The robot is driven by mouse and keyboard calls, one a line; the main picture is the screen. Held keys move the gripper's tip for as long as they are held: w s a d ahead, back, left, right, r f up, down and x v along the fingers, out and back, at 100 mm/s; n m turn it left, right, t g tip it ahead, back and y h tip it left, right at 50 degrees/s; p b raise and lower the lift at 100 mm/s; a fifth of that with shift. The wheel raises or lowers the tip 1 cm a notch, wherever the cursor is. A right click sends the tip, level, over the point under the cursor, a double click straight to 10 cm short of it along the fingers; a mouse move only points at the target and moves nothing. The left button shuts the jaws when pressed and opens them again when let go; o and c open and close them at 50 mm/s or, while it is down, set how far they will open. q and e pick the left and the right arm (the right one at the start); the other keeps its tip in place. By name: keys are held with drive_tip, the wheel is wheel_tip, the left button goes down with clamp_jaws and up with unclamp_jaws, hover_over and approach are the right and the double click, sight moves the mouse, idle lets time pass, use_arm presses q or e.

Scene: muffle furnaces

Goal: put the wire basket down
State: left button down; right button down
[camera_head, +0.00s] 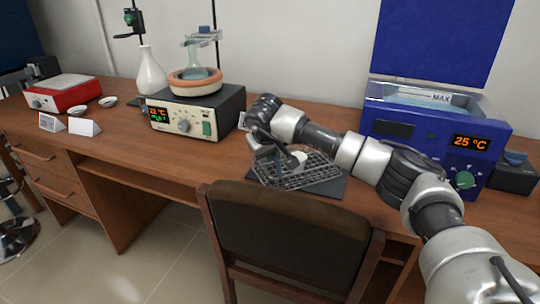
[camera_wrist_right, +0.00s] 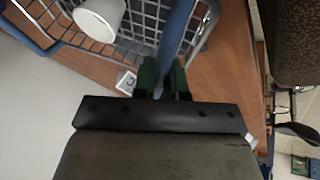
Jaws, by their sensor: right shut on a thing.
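The wire basket (camera_head: 312,176) is a grey metal mesh tray at the front of the wooden desk, over a dark flat mat (camera_head: 334,189). A small white crucible (camera_head: 299,157) is in it. My right gripper (camera_head: 272,150) is shut on the basket's handle. In the right wrist view the fingers (camera_wrist_right: 163,82) close around a blue-grey handle bar (camera_wrist_right: 176,35), with the basket mesh (camera_wrist_right: 145,22) and the white cup (camera_wrist_right: 98,16) beyond. I cannot tell whether the basket touches the mat. My left gripper is not in view.
A blue water bath (camera_head: 432,130) reading 25 °C stands on the right. A beige-fronted heater (camera_head: 183,118) with a flask stands left of the basket. A chair back (camera_head: 290,235) stands close before the desk. A small numbered card (camera_wrist_right: 126,82) lies near the basket.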

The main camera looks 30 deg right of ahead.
drive_tip(key=shift+f, duration=0.25)
drive_tip(key=c, duration=1.2)
unclamp_jaws()
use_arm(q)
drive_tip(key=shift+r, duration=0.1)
